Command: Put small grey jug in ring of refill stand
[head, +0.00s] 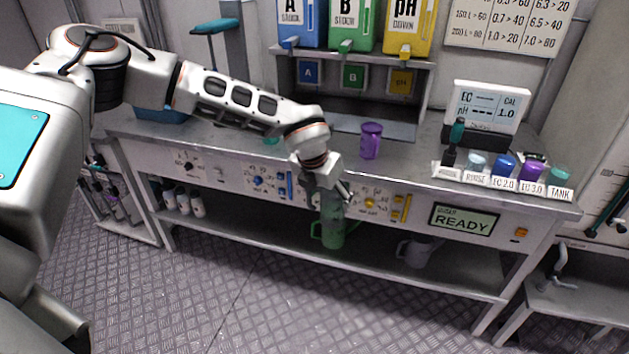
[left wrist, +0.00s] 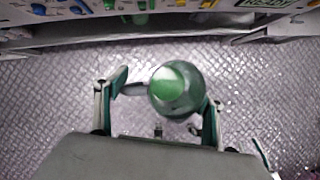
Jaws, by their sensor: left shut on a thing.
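A grey jug (head: 415,250) with a handle at its left stands on the lower shelf of the bench, right of my left gripper. My left gripper (head: 330,196) points down in front of the bench, shut on a green jug (head: 332,235) with its handle to the left. In the left wrist view the green jug (left wrist: 178,90) is between the two fingers (left wrist: 160,105), over the floor. No ring of a refill stand can be made out clearly. My right gripper is not in view.
Small labelled containers (head: 503,166) line the right end. A low side table (head: 585,300) stands at right. The floor (head: 270,300) is clear.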

